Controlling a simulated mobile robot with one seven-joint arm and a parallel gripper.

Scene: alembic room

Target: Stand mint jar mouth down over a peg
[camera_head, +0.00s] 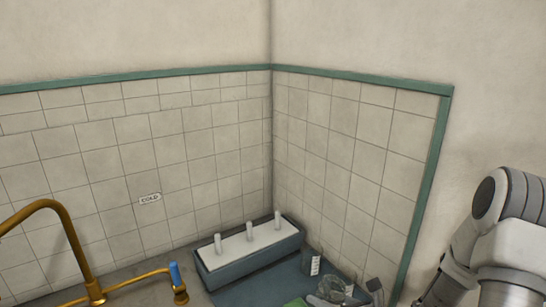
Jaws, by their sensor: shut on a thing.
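A grey-blue trough (240,271) with a pale top stands in the corner against the tiled walls. Three upright white pegs rise from it: a left peg (217,243), a middle peg (249,232) and a right peg (277,219). All three look bare. I cannot pick out the mint jar for sure; a green patch (295,302) shows at the bottom edge, cut off, and I cannot tell what it is.
A brass tap (65,214) with a blue-tipped handle (175,274) stands at the left.

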